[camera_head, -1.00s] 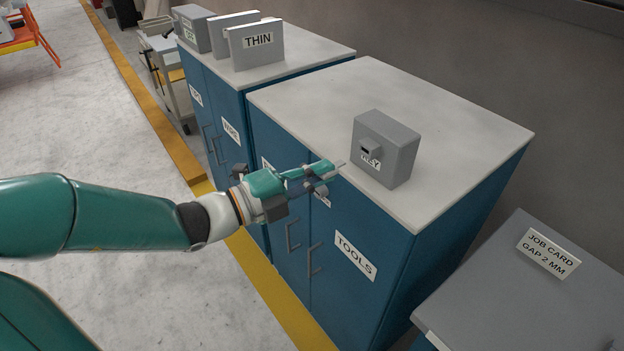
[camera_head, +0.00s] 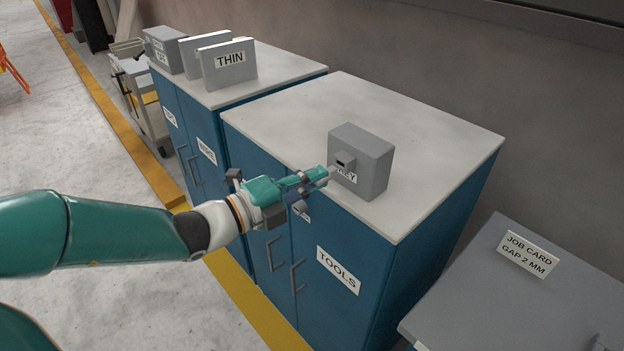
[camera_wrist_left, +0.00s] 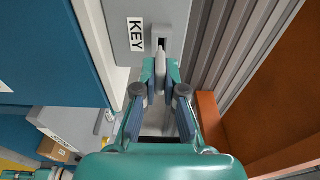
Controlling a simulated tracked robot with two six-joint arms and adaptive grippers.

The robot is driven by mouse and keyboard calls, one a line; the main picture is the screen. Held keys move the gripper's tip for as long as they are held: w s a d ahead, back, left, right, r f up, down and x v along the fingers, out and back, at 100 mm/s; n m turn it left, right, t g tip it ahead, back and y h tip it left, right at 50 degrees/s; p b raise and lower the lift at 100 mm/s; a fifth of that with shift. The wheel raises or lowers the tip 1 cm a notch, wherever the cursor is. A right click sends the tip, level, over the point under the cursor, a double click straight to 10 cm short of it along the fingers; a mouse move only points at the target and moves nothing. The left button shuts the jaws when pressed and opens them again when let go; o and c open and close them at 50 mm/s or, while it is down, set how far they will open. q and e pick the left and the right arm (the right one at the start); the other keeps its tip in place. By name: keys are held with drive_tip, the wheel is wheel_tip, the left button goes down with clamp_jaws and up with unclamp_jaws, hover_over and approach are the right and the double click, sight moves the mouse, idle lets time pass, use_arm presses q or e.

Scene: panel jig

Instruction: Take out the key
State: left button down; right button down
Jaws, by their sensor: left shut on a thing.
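The grey key box (camera_head: 361,162) stands on the white top of the tools cabinet, near its front edge. A small grey lock block with a dark slot (camera_head: 344,160) sticks out of its front, above the KEY label. My left gripper (camera_head: 325,175) is shut on the grey key (camera_head: 333,169), just in front of the lock block. In the left wrist view the key (camera_wrist_left: 160,66) lies between the fingertips, in line with the dark slot (camera_wrist_left: 161,43). I cannot tell whether its tip is inside the slot. My right gripper is not in view.
The blue tools cabinet (camera_head: 338,270) is below the box. A panel labelled THIN (camera_head: 229,63) and other grey pieces stand on the cabinet at the back left. A grey surface with a job card (camera_head: 527,253) is at the right. The cabinet top (camera_head: 400,110) behind the box is clear.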

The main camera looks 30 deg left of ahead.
use_arm(q)
drive_tip(key=shift+r+p, duration=0.1)
drive_tip(key=shift+p, duration=0.4)
idle(1.2)
drive_tip(key=shift+a+x, duration=0.2)
drive_tip(key=shift+x, duration=1.45)
drive_tip(key=c, duration=1.2)
unclamp_jaws()
drive_tip(key=v, duration=1.2)
drive_tip(key=shift+w, duration=0.1)
